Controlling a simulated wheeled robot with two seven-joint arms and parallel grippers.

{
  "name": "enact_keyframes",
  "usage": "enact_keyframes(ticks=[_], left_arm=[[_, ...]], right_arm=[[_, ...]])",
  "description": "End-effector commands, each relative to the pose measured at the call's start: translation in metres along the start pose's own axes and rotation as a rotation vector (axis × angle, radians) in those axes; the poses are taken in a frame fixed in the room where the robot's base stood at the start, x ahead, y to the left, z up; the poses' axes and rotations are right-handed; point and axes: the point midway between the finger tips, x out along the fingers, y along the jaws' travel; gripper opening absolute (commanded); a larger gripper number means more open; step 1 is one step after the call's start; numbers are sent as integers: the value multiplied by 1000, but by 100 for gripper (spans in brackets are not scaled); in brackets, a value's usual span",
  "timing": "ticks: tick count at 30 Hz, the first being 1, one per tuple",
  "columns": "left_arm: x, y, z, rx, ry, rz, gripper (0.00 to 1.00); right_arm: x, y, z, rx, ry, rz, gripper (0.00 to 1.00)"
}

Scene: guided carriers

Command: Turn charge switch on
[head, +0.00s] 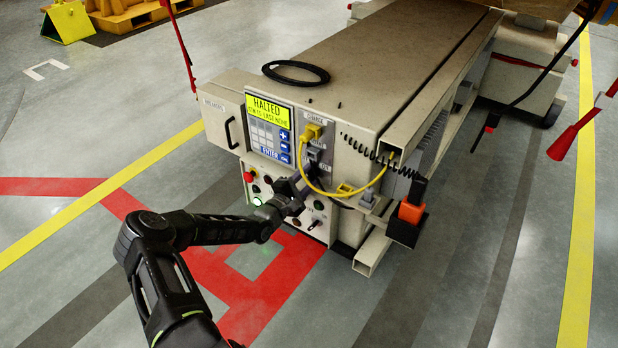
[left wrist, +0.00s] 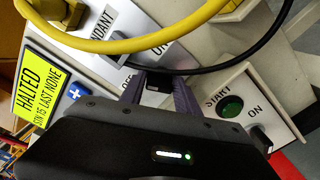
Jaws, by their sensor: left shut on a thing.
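The grey carrier's front has a control panel with a yellow display reading HALTED (head: 268,110). A grey switch plate (head: 314,153) sits below a yellow plug, right of the display. My left gripper (head: 303,186) reaches the panel from the lower left and is shut at the plate's OFF end. In the left wrist view, its fingers (left wrist: 160,92) close around what seems to be the charge switch's handle, mostly hidden between them. My right gripper is not in view.
A yellow cable (head: 330,193) loops from the yellow plug close by my fingers. A black cable coil (head: 296,73) lies on the carrier's top. The floor at left is open.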

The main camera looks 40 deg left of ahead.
Motion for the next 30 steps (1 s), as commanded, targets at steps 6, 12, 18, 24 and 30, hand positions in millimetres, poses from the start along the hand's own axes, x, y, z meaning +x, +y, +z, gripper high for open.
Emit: enact_keyframes(ticks=[6, 12, 18, 24, 30], left_arm=[[0, -3, -1, 115, -1, -2, 0], [0, -4, -1, 276, -2, -2, 0], [0, -4, -1, 463, -1, -2, 0], [0, -4, -2, 653, -1, -1, 0], [0, -5, -2, 820, 0, -1, 0]], right_arm=[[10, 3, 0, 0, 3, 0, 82], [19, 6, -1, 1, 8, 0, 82], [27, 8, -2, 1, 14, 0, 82], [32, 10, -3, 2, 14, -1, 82], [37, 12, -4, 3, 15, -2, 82]])
